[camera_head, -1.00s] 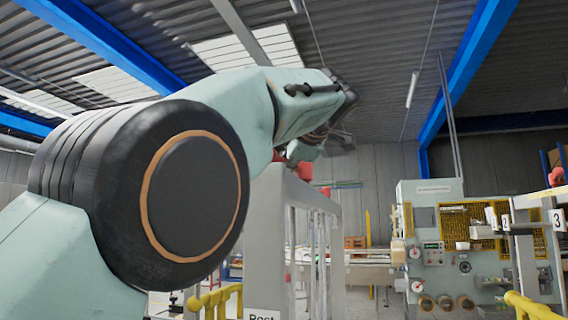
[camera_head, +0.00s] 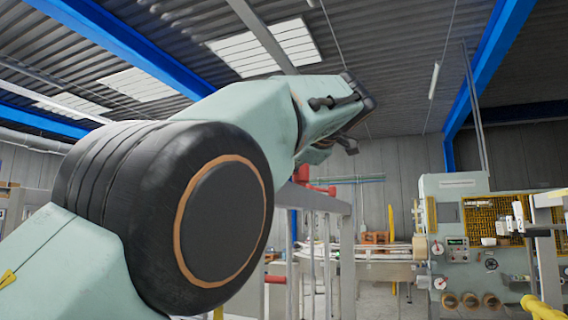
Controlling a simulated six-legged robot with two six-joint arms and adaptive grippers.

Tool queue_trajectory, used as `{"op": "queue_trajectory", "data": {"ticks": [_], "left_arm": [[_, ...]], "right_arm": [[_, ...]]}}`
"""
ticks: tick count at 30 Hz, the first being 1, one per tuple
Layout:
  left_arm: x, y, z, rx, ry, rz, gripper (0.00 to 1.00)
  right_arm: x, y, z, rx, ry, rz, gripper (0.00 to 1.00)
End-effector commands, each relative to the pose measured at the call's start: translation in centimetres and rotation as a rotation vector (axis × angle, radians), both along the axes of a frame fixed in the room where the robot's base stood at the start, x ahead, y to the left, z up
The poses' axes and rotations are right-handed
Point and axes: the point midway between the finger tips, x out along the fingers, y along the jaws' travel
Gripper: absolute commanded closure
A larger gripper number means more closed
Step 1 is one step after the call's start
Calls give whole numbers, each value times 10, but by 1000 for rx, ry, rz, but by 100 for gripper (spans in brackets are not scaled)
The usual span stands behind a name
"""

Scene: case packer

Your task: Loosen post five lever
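My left arm fills the left and middle of the head view. Dark parts of what looks like my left gripper (camera_head: 347,143) show past the far end of the arm; the rest is hidden behind the arm link, so I cannot tell whether it is open or shut. Just below is a grey post frame (camera_head: 325,203) with red parts (camera_head: 301,173) at its top, partly covered by my arm. I cannot tell whether one is the post five lever, or whether the gripper touches it. My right gripper is not in view.
A pale green machine (camera_head: 455,240) with yellow mesh, dials and tape rolls stands at the right. A yellow rail (camera_head: 542,308) is at the bottom right. A conveyor (camera_head: 385,253) runs behind the post frame. Floor shows between frame and machine.

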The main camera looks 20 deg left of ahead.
Motion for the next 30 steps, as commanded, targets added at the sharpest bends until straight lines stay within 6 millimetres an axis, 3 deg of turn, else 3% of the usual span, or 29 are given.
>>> {"op": "queue_trajectory", "data": {"ticks": [1, 18, 19, 27, 30], "left_arm": [[-2, 0, 7, 6, -14, 0, 100], [-2, 0, 7, 6, -15, 4, 100], [-2, 0, 7, 6, -15, 5, 84], [-1, 0, 4, 3, -8, 7, 61], [-1, -1, 3, 2, -6, 8, 61]], "right_arm": [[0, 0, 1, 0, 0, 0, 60], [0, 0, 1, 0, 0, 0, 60], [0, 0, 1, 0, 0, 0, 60], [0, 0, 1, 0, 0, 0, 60], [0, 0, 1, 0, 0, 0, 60]]}}
